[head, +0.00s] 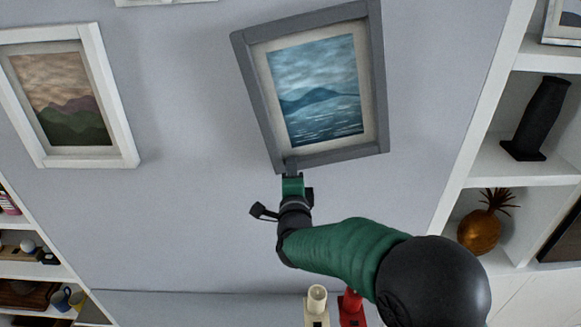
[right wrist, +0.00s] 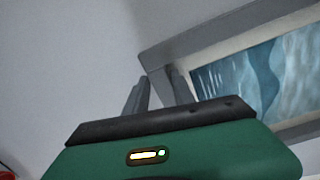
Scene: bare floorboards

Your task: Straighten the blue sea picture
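The blue sea picture (head: 316,90) hangs tilted on the wall in a grey frame, its lower edge sloping down to the left. My right gripper (head: 291,168) is at the frame's lower left corner, one grey finger overlapping the lower bar. In the right wrist view, the right gripper (right wrist: 160,78) has its two fingers apart beside the frame's corner (right wrist: 154,62). One finger is near the outer edge, the other in front of the frame. I cannot tell whether they press on it. My left gripper is not in view.
A white-framed mountain picture (head: 62,98) hangs at the left, also slanted in this view. White shelves stand at both sides, the right one with a dark bookend (head: 537,120) and a golden pineapple (head: 480,232). Cream (head: 316,303) and red (head: 352,306) objects stand below my arm.

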